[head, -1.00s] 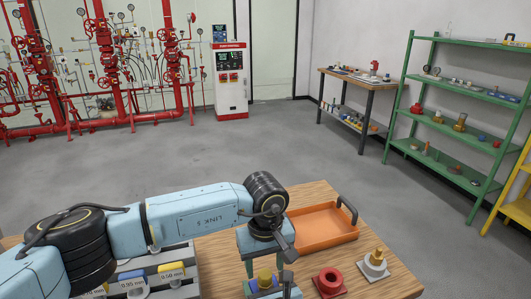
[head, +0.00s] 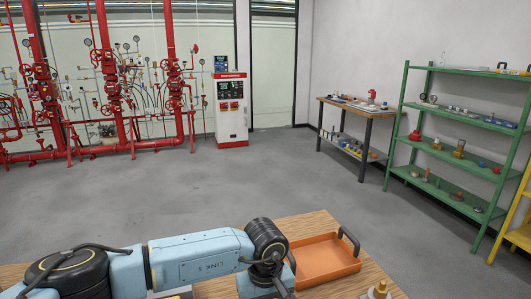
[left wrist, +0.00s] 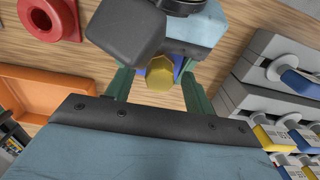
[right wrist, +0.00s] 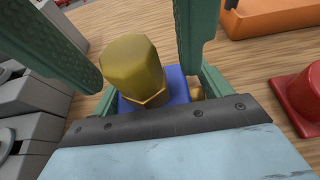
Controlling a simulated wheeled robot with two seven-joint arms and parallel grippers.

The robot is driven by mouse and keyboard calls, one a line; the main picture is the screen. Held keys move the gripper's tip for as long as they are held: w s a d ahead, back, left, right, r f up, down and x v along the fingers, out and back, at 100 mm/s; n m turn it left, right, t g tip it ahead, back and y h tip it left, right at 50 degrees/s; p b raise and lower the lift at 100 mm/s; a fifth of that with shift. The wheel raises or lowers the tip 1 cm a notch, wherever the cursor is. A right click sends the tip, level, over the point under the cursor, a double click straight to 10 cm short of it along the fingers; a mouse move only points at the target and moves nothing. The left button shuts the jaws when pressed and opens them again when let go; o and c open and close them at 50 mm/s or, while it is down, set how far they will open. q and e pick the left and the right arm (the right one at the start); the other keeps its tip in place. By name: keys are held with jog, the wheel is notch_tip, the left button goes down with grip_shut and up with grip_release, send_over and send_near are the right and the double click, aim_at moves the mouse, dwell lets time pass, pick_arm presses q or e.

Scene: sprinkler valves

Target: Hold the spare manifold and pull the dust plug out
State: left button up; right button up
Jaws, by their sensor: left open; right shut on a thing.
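The spare manifold is a blue block (right wrist: 178,84) in the right wrist view. The dust plug, an olive-yellow hexagonal cap (right wrist: 132,64), stands up from it on a brass collar. My right gripper (right wrist: 157,97) is shut on the blue block, below the plug. My left gripper (left wrist: 160,76) is open around the yellow plug (left wrist: 160,72), with gaps at both sides. Large green fingers above the plug in the right wrist view look like the left gripper's. The head view cuts off both grippers and the manifold.
An orange tray (head: 325,272) lies on the wooden table beside my arm. A brass-topped fitting (head: 379,290) stands near its front.

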jog(key=shift+f, duration=0.1)
dwell(0.4)
pick_arm(q)
grip_shut()
jog(key=shift+r, duration=0.15)
jog(key=shift+r, duration=2.85)
pick_arm(e)
jog(key=o, duration=1.1)
